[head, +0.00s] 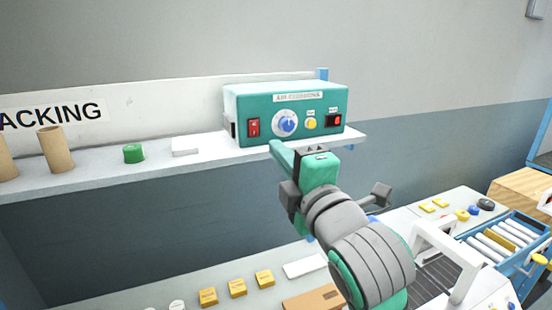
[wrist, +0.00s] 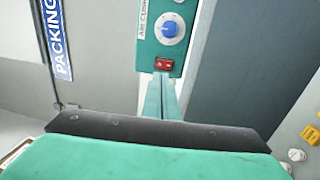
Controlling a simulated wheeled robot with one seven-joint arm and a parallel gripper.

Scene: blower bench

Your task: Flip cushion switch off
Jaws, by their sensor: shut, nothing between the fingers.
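The teal control box (head: 235,103) labelled for air cushions stands on the wall shelf. A red rocker switch (head: 253,127) is at the left of its front face; it also shows in the wrist view (wrist: 164,64). A blue dial (head: 287,123), a yellow button (head: 311,124) and a dark switch with a red part (head: 335,120) sit to its right. My gripper (head: 272,146) is shut and empty, its tips just below and right of the red switch. In the wrist view the closed fingers (wrist: 163,82) point at the red switch. Contact and the rocker's position cannot be told.
The shelf (head: 80,179) also holds cardboard tubes (head: 56,149), a green roll (head: 133,153) and a white block (head: 185,146). Below is a bench with yellow blocks (head: 237,288). A blue-framed roller rack (head: 505,240) stands at right. The air before the box is otherwise free.

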